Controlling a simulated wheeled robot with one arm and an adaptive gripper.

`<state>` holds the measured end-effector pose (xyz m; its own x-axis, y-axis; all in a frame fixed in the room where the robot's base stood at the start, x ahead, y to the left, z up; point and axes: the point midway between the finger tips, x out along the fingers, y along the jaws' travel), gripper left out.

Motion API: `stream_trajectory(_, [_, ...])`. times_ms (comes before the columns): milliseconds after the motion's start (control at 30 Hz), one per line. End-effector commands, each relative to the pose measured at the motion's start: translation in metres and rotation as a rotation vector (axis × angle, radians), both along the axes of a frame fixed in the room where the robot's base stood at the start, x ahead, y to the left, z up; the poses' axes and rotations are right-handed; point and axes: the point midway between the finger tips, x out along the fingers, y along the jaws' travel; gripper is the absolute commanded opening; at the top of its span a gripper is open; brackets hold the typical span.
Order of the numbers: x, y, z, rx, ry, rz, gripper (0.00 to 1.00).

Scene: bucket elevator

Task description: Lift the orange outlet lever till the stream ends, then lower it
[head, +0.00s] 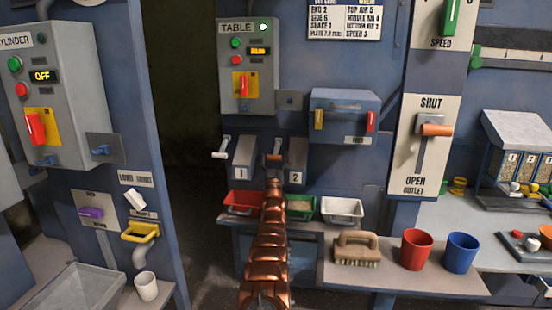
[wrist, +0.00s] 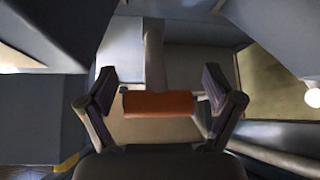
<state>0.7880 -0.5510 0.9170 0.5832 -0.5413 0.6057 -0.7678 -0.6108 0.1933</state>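The orange outlet lever (head: 436,130) is on the cream panel marked SHUT at the top and OPEN OUTLET at the bottom. Its handle is near the SHUT end. No stream shows there. My copper arm reaches away from that panel, to the boxes marked 1 and 2. My gripper (head: 275,160) is at the handle beside box 2; its fingers are hard to make out there. In the wrist view my gripper (wrist: 160,98) is open, with an orange handle (wrist: 158,104) on a grey stem between its fingers. Gaps show on both sides.
Below the boxes are a red tray (head: 243,203), a green tray (head: 301,208) and a white tray (head: 342,210). A brush (head: 356,248), a red cup (head: 416,250) and a blue cup (head: 460,253) stand on the shelf below the outlet panel. A dark doorway opens left of box 1.

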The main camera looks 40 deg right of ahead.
Motion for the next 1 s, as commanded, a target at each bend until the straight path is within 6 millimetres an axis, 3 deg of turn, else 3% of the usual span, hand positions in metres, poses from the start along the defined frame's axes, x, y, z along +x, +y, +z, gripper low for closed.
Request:
stream_trajectory(33, [0.007, 0.009, -0.001, -0.004, 0.005, 0.013, 0.92])
stream_trajectory(133, [0.006, 0.007, -0.001, -0.004, 0.004, 0.011, 1.00])
stream_trajectory(567, [-0.002, 0.004, -0.006, -0.001, 0.005, -0.001, 1.00])
stream_trajectory(1000, [-0.019, 0.019, -0.023, 0.002, 0.004, -0.001, 1.00])
